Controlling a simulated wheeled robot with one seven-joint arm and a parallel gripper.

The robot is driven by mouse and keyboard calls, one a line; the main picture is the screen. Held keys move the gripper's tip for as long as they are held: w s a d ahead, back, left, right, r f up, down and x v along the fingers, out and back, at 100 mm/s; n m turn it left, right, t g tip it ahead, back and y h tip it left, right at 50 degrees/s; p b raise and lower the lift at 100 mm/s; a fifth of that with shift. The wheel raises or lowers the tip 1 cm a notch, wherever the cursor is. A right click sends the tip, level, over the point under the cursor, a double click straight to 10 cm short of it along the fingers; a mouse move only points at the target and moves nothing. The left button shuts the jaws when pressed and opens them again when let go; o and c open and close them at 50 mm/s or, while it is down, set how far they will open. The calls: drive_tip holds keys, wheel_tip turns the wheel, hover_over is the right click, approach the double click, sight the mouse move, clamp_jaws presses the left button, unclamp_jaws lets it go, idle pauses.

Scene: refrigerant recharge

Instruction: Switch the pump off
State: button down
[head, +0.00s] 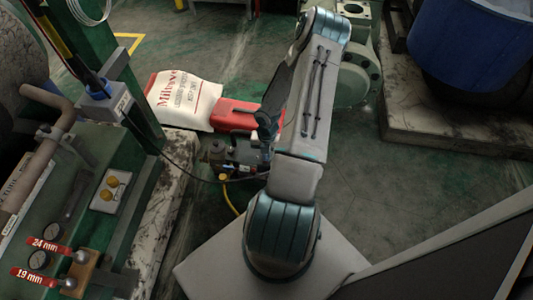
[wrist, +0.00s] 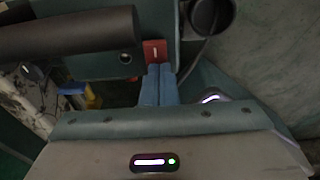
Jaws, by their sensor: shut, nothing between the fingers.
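The pump (head: 235,157) is a small dark unit on the floor, partly hidden behind my arm in the head view. In the wrist view its dark body (wrist: 110,68) fills the upper middle, with a thick black cylinder (wrist: 70,35) across it. A red rocker switch (wrist: 155,48) with a white line mark sits on that body. My gripper (wrist: 158,69) is shut and empty, its fingertips just below the switch in the picture. I cannot tell whether they touch it. In the head view my gripper points down beside the pump, its tips hard to make out.
A red case (head: 232,115) and a white printed sack (head: 185,100) lie behind the pump. A green machine frame (head: 125,90) with gauges stands left. A blue drum (head: 470,45) stands on a slab at upper right. A yellow hose (head: 229,198) and dark cable run near the pump.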

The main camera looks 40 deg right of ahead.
drive_tip(key=shift+s+a+f, duration=0.1)
drive_tip(key=shift+s+f, duration=0.05)
drive_tip(key=shift+f, duration=0.25)
drive_tip(key=shift+w+d+r+p, duration=0.15)
drive_tip(key=shift+w+d+p, duration=0.4)
drive_tip(key=shift+d+p, duration=0.1)
drive_tip(key=shift+d, duration=0.1)
wheel_tip(320, 180, up, 14)
drive_tip(key=w+p, duration=0.1)
drive_tip(key=p, duration=0.7)
drive_tip(key=shift+d+r, duration=0.15)
drive_tip(key=shift+d, duration=0.25)
